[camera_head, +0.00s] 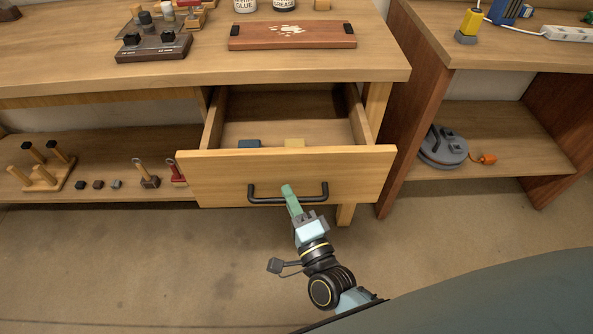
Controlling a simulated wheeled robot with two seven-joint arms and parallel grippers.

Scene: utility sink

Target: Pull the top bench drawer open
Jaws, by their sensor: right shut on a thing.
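The top bench drawer (225,170) is pulled well out from under the wooden bench (390,68). Its inside shows, with a dark blue block (249,143) and a pale yellow block (294,143) in it. A black bar handle (262,199) runs across the drawer front. My right gripper (289,193) is at the handle's middle, its green fingers shut on the bar. The fingers partly hide the handle there. My left gripper is not in view.
A reddish wooden board (292,36) lies on the bench top. A low shelf (110,196) at left holds a peg rack (42,173) and small tools. A second bench (425,100) stands at right. The floor in front is clear.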

